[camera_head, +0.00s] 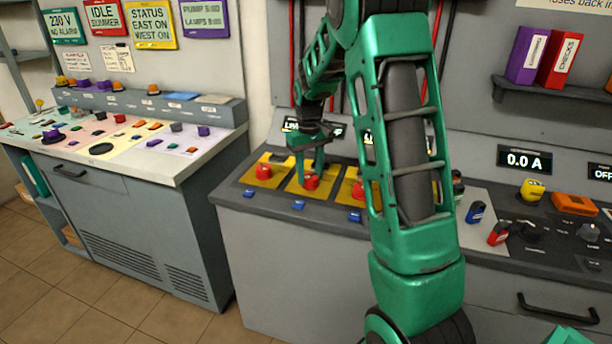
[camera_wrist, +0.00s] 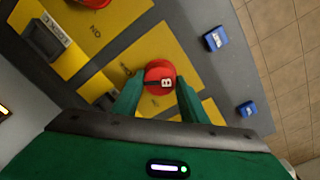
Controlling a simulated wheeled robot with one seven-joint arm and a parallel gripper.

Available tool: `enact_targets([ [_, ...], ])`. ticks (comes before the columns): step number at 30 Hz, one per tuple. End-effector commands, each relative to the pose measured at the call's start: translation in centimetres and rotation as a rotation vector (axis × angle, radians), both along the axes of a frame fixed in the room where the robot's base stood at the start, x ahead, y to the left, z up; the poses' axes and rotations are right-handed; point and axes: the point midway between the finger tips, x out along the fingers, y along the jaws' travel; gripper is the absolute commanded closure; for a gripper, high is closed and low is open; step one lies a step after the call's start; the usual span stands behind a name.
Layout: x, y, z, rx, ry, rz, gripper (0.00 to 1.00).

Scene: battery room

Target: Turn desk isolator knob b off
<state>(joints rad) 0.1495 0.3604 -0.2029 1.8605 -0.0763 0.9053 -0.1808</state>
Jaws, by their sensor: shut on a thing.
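The red isolator knob B (camera_head: 311,182) sits on a yellow plate (camera_head: 297,190), the middle one of three on the desk top. In the wrist view knob B (camera_wrist: 159,77) shows a white label with the letter B and a dark line beside it. My green gripper (camera_head: 307,168) reaches down from above, and its fingers (camera_wrist: 156,92) are closed on the two sides of the knob. The knob's lower sides are hidden by the fingers. The yellow plate also shows in the wrist view (camera_wrist: 150,50), partly covered.
Blue blocks (camera_head: 298,204) line the desk's front edge. A control desk (camera_head: 130,165) stands left, with floor between.

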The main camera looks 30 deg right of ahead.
Motion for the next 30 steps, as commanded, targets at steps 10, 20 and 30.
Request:
enact_targets([
  [10, -0.22, -0.10, -0.06, 0.001, 0.005, -0.186, 0.83],
  [20, -0.25, -0.05, -0.08, 0.001, 0.007, -0.239, 0.83],
  [30, -0.26, -0.02, -0.11, 0.001, 0.008, -0.240, 0.83],
])
